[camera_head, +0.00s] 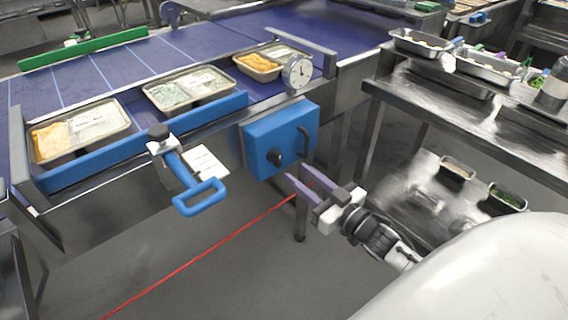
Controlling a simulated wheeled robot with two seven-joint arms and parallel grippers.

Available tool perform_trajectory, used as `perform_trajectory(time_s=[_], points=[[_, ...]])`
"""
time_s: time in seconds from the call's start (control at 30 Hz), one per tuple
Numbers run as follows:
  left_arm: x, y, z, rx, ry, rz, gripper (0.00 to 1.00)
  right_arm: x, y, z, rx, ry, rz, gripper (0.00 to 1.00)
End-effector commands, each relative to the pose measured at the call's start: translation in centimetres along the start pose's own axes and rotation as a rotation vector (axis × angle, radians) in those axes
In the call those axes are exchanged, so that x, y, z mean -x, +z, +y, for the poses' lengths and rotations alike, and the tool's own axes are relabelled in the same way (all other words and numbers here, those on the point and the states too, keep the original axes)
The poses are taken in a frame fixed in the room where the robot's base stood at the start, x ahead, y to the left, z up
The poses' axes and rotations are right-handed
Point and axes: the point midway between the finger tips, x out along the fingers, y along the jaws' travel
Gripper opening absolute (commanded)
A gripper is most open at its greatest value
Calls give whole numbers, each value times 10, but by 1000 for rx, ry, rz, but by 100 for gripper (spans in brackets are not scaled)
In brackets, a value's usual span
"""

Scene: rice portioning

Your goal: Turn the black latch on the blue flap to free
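The blue flap (262,132) is a box-like blue panel on the front side of the conveyor, at the middle of the head view. The black latch (275,157) is a dark knob on its lower front face. A black bar handle (304,142) stands at the flap's right side. My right gripper (296,171) is just below and right of the flap, its two purple fingers apart and pointing up-left toward the latch. Nothing shows between the fingers. They appear apart from the latch, though the exact depth gap is hard to tell. My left gripper is not in view.
A blue loop handle (201,198) juts from the conveyor front, left of the flap. A round dial (298,73) stands above the flap. Several food trays lie along the blue belt (150,60). A steel table (500,125) stands at the right. Floor below the flap is open.

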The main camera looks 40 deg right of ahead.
Motion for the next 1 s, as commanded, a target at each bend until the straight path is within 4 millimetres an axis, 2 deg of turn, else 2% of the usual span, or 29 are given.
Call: perform_trajectory(time_s=[0.1, 0.33, 0.5, 0.73, 0.77, 0.93, 1.0], points=[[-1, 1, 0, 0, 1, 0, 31, -25, 0, 0, -1, 0, 2, 31], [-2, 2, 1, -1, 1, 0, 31, -58, 0, 0, 0, 0, 0, 31], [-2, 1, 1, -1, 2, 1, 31, -66, 1, 0, -1, 0, -2, 31], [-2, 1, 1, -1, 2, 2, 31, -67, 1, -1, 0, 0, -3, 31], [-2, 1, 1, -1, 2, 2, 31, -67, 1, -1, 0, 0, -3, 30], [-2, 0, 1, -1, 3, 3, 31, -67, 1, -1, 0, 0, -2, 1], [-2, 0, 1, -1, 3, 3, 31, -66, 1, -1, 0, 0, -2, 0]])
